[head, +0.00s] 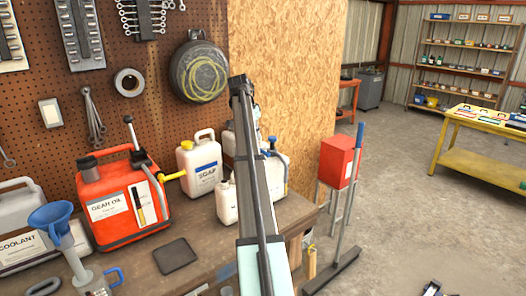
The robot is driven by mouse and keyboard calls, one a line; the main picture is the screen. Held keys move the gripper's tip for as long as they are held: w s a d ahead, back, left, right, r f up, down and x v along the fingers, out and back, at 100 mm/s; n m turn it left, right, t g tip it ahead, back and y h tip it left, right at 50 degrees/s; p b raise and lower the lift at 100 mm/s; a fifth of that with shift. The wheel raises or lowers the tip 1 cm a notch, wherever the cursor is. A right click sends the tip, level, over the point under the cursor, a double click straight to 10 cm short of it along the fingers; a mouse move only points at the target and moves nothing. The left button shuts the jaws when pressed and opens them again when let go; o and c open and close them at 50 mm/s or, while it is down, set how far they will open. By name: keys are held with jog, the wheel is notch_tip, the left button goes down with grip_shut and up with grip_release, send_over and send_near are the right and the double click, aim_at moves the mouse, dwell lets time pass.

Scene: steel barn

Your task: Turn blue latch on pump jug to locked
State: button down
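A red gear oil jug (126,205) stands on the bench at left with a dark pump handle and a yellow spout. A white jug with a blue, hook-shaped part (277,151) stands behind my arm; the arm hides most of this jug. I cannot tell whether the blue part is the latch, nor its setting. My arm rises from the bottom middle to a dark end (241,88) in front of the pegboard and wood panel. No separate fingers can be made out there, and nothing held is visible.
On the bench (209,250) are a white soap jug (200,172), a smaller white jug (228,203), a coolant jug (18,225), a blue funnel (52,215) and a dark pad (174,255). A red box (339,161) on a stand is to the right. Open floor lies beyond.

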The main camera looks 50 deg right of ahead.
jog(key=d+r, duration=0.1)
jog(key=d+r+m, duration=0.1)
jog(key=shift+s+d, duration=0.2)
jog(key=shift+d, duration=0.1)
jog(key=p+x, duration=0.2)
jog(key=x, duration=0.8)
jog(key=shift+s+p, duration=0.15)
jog(key=shift+p, duration=0.25)
